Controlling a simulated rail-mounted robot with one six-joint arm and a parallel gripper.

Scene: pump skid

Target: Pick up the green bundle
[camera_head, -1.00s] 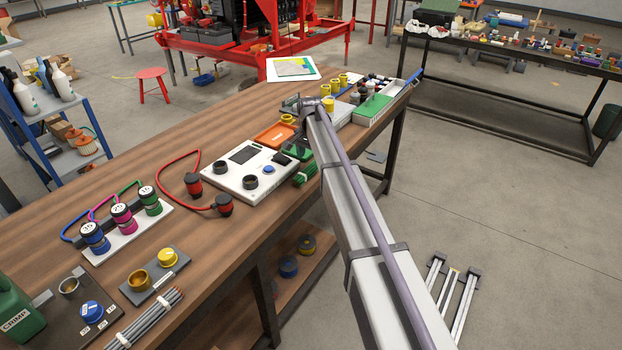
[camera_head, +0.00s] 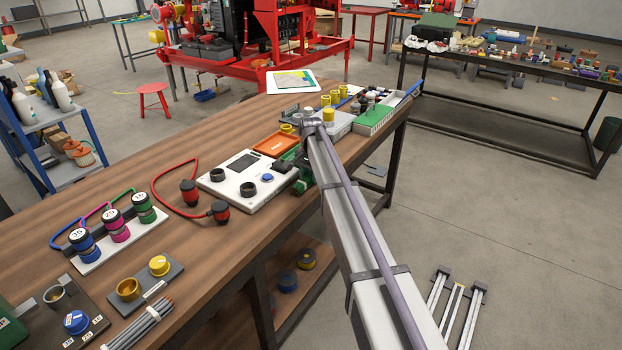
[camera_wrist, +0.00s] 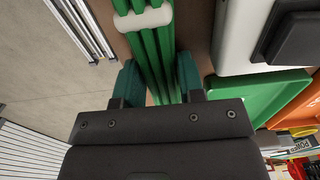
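The green bundle (camera_wrist: 152,45) is several thin green rods held by a white band. In the wrist view it runs from the top centre down between the two teal fingers of my gripper (camera_wrist: 157,80). The fingers stand on either side of it, the right one very close to the rods. A strip of brown table shows between the left finger and the rods, so my gripper looks open. In the head view the bundle (camera_head: 300,187) lies at the table's front edge beside the white device, partly covered; my gripper is mostly hidden by my arm there.
A white device with black knobs (camera_head: 240,180) stands close left of the bundle. A green tray (camera_wrist: 255,95) and an orange tray (camera_head: 276,145) lie beside it. A red cable with plugs (camera_head: 190,193) is further left. The table edge and open floor are on the right.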

